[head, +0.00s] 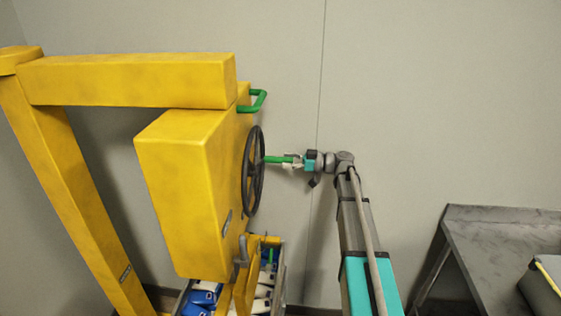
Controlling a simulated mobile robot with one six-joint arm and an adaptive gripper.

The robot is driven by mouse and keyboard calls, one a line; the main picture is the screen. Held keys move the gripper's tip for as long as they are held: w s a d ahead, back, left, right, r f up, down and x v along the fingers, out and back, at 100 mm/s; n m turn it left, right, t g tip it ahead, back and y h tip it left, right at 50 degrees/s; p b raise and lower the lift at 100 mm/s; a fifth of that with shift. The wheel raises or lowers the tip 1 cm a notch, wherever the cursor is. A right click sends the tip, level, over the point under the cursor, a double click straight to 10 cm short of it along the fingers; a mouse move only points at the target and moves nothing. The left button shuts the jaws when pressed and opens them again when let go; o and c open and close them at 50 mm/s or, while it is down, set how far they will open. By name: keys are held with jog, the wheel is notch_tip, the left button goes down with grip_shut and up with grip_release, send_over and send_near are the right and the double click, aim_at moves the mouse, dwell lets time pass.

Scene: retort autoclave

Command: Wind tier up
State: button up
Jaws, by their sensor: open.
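A yellow hoist box (180,185) hangs from a yellow frame at the left. A black handwheel (247,185) is on its right side, with a green crank handle (277,159) sticking out to the right from it. My gripper (291,162) is at the outer end of this handle, with its fingers open around or beside it; I cannot tell which. Below the box is a tier (278,290) holding white and blue packs, partly hidden by yellow parts.
A green loop handle (258,101) sticks out near the top of the box. A grey lever (241,255) sits low on its right side. A grey metal table (500,240) stands at the right, with a dark bin (543,290) at its edge. A plain wall is behind.

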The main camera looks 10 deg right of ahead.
jog(key=shift+w+a, duration=0.25)
jog(key=shift+a, duration=0.4)
